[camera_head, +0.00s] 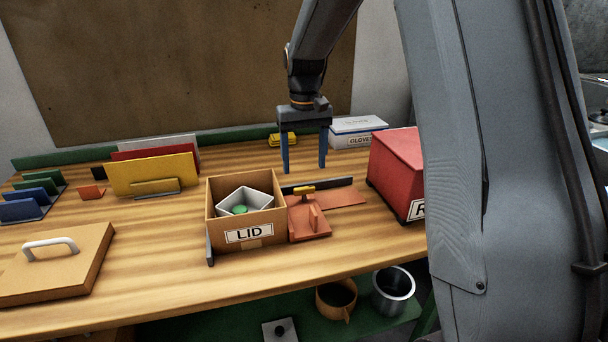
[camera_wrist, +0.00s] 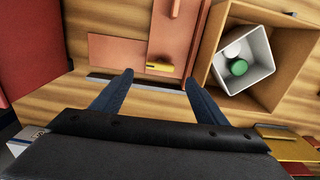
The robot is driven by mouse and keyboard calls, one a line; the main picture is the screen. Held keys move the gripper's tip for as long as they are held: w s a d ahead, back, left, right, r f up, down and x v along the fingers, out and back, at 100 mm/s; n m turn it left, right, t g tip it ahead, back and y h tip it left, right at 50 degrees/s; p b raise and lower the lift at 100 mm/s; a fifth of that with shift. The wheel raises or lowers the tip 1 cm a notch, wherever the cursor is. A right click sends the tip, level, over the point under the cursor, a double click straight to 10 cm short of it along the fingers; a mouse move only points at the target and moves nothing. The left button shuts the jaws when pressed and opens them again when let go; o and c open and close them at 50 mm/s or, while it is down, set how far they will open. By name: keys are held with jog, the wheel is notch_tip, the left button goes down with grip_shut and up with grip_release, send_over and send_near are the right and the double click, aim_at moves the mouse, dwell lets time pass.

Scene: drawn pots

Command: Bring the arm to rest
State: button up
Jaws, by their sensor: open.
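My gripper (camera_head: 304,170) hangs above the wooden table (camera_head: 130,240), fingers pointing down, open with nothing between them. It is behind and to the right of the cardboard box marked LID (camera_head: 249,236). In the wrist view the two blue fingers of my gripper (camera_wrist: 160,82) are spread apart above the orange flat piece (camera_wrist: 116,48) and a dark bar. My arm comes down from the top of the head view, and a large grey part of it covers the right side.
The LID box holds a white tray (camera_head: 262,197) with a green-capped item. A red box (camera_head: 398,165) stands to the right. A GLOVES box (camera_head: 356,127) is at the back. Yellow and red panels (camera_head: 150,172) stand at left. A lid with a handle (camera_head: 55,265) lies front left.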

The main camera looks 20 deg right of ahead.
jog(key=shift+r, duration=0.35)
jog(key=s+f, duration=0.3)
jog(key=s, duration=0.9)
jog(key=s+f+t, duration=0.1)
jog(key=s+f, duration=0.3)
jog(key=s, duration=0.9)
jog(key=shift+f, duration=0.3)
